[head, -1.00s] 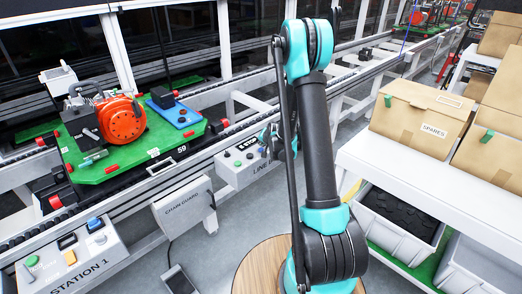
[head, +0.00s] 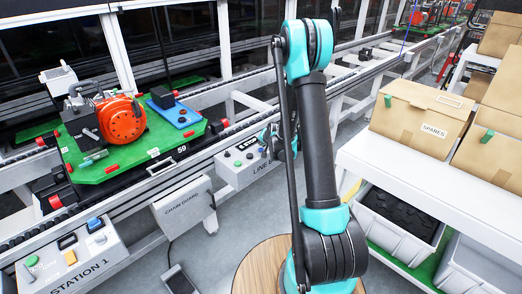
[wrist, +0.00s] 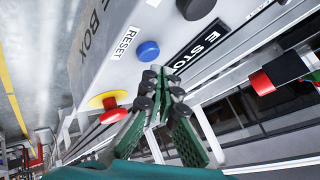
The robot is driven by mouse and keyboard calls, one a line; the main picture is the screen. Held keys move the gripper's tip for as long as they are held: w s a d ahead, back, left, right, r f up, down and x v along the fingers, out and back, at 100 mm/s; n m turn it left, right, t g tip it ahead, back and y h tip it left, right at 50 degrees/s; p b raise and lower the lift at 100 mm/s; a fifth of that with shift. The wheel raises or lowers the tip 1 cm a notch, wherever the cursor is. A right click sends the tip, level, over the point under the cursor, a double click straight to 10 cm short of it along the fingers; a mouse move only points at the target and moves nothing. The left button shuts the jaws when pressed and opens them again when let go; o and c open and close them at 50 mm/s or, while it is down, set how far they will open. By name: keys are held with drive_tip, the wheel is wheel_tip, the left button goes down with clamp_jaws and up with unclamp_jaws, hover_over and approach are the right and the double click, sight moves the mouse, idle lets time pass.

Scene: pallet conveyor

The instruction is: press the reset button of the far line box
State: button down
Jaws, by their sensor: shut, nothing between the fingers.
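The line box (head: 230,172) is a pale grey box on the conveyor's side rail, lettered "LINE B", with the rest hidden behind my arm. In the wrist view its face (wrist: 105,40) fills the upper middle. A blue round button (wrist: 148,50) sits beside the RESET label (wrist: 125,43). A black button (wrist: 193,8) is above it, near the E STOP label (wrist: 197,42). A red mushroom knob on a yellow base (wrist: 108,100) is at the lower left. My gripper (wrist: 160,80) is shut and empty, its tips just below the blue button; I cannot tell if they touch it.
A green pallet (head: 110,172) with an orange machine is on the conveyor. A white shelf (head: 400,180) with cardboard boxes is at the right. Grey floor lies between.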

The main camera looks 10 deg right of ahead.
drive_tip(key=shift+f, duration=0.35)
drive_tip(key=shift+f, duration=0.55)
idle(0.8)
drive_tip(key=shift+r, duration=0.95)
drive_tip(key=shift+r, duration=0.1)
drive_tip(key=shift+r, duration=2.45)
